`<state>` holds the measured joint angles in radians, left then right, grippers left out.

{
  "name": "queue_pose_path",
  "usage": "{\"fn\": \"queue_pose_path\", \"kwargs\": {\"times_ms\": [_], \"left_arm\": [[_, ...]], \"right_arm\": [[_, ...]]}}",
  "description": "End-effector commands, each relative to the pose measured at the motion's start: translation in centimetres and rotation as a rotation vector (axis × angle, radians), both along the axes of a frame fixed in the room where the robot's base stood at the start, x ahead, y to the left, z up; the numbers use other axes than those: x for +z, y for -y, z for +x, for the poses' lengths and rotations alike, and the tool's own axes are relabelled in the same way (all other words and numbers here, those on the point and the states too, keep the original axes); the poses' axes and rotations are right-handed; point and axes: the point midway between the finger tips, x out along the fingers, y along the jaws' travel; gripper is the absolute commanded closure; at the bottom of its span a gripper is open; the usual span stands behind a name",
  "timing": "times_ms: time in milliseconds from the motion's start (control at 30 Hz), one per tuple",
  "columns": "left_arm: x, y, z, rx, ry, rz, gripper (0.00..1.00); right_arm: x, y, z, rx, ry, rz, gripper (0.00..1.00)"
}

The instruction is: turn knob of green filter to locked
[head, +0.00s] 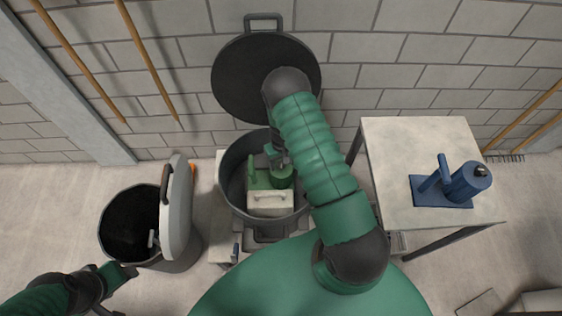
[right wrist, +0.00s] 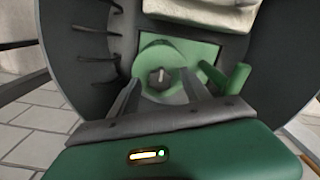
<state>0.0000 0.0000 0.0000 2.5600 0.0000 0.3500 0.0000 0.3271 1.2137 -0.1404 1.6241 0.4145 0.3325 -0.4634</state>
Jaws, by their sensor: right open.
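In the head view the right gripper (head: 273,155) reaches down into the drum, partly hidden by my arm. My left gripper (head: 122,272) is at the lower left, away from the filter; its jaws are unclear.
The drum's round lid (head: 240,75) stands open against the block wall. A second dark bin (head: 125,225) with its tilted grey lid (head: 178,215) is at left. A table (head: 400,150) at right bears a blue filter (head: 466,185). Floor between them is partly free.

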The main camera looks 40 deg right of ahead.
Motion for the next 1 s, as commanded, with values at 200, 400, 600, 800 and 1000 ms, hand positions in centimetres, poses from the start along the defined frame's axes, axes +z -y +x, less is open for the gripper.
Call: {"fn": "queue_pose_path", "kwargs": {"times_ms": [200, 400, 600, 800, 1000], "left_arm": [[0.00, 0.00, 0.00, 0.000, 0.000, 0.000, 0.46], [0.00, 0.00, 0.00, 0.000, 0.000, 0.000, 0.46], [0.00, 0.00, 0.00, 0.000, 0.000, 0.000, 0.46], [-0.02, 0.00, -0.01, 0.000, 0.000, 0.000, 0.46], [-0.18, 0.00, 0.00, 0.000, 0.000, 0.000, 0.46]], "right_arm": [[0.01, 0.00, 0.01, 0.000, 0.000, 0.000, 0.49], [0.03, 0.01, 0.02, 0.000, 0.000, 0.000, 0.75], [0.04, 0.03, 0.02, 0.000, 0.000, 0.000, 1.00], [0.04, 0.03, 0.03, -0.005, 0.000, 0.000, 1.00], [0.01, 0.04, 0.04, -0.052, 0.001, 0.000, 1.00]]}}
